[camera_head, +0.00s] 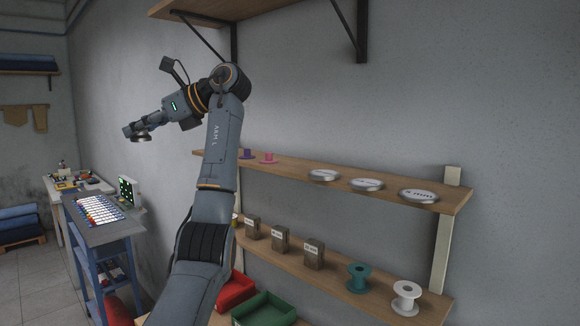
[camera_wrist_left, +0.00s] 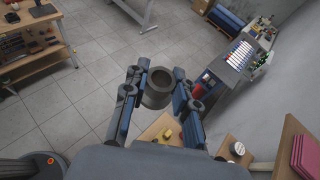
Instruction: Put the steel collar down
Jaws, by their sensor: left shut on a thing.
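The steel collar (camera_wrist_left: 157,92) is a thick grey ring, seen in the left wrist view between the two fingers of my left gripper (camera_wrist_left: 160,82). The gripper is shut on it. In the camera_head view my left gripper (camera_head: 137,129) is at the far end of my raised arm, left of the shelves, with the collar (camera_head: 142,138) showing small at its tip. The collar is held in the air, and floor tiles show behind it in the wrist view. My right gripper is not in view.
A wall shelf (camera_head: 300,177) holds several round tins and spools; a lower shelf (camera_head: 330,283) holds boxes and spools. Red (camera_head: 236,291) and green (camera_head: 264,308) bins sit beneath. A blue-framed stand (camera_head: 115,233) is at left. A wooden surface (camera_wrist_left: 150,134) lies below the gripper.

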